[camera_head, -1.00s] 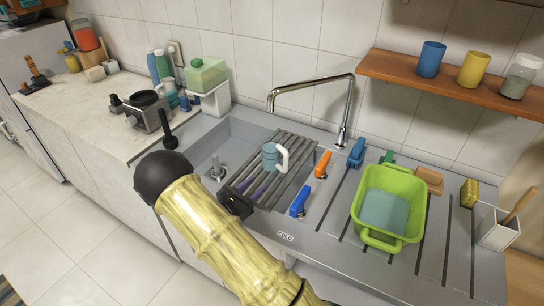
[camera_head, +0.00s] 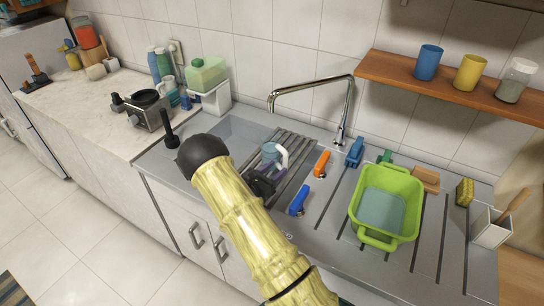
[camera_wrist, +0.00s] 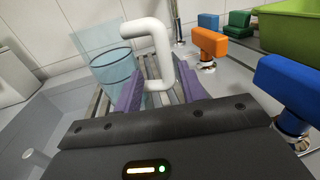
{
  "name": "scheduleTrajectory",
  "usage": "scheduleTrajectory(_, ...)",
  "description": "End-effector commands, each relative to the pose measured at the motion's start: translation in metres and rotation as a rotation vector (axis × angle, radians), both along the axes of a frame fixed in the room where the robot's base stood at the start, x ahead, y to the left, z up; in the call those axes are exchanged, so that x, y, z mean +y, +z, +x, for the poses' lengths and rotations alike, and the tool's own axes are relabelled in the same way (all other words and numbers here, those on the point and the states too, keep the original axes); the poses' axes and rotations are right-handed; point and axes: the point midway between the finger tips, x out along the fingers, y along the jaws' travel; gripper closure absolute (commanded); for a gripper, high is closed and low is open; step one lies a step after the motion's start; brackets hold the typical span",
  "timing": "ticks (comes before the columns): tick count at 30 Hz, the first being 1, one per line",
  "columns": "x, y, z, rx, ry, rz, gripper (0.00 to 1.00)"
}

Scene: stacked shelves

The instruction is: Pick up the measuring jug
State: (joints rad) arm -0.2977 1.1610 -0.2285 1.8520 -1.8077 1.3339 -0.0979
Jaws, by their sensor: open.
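The measuring jug (camera_head: 270,152) is a translucent blue cup with a white handle, standing on the slatted rack over the sink. In the wrist view the jug (camera_wrist: 112,68) is just ahead and left, with its thick white handle (camera_wrist: 160,50) toward me. My gripper (camera_wrist: 160,92) is open, its two purple fingers on either side of the handle's lower part. I cannot tell whether either finger touches it. In the head view my gripper (camera_head: 263,180) is at the jug's near side, partly hidden by my arm.
An orange tap handle (camera_head: 321,164) and a blue one (camera_head: 299,201) stand right of the rack. The faucet (camera_head: 346,105) rises behind. A green basin (camera_head: 413,190) sits on the drainboard. A wooden shelf (camera_head: 450,88) with cups is above right.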

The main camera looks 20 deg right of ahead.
Motion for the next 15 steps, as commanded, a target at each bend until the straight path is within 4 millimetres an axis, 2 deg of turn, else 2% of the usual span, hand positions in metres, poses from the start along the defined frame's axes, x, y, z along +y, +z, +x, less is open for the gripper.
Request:
scheduleTrajectory(9, -0.041, 0.005, 0.012, -0.002, -0.003, 0.001, 0.60)
scheduleTrajectory(15, -0.047, 0.002, 0.016, 0.000, 0.001, 0.000, 0.60)
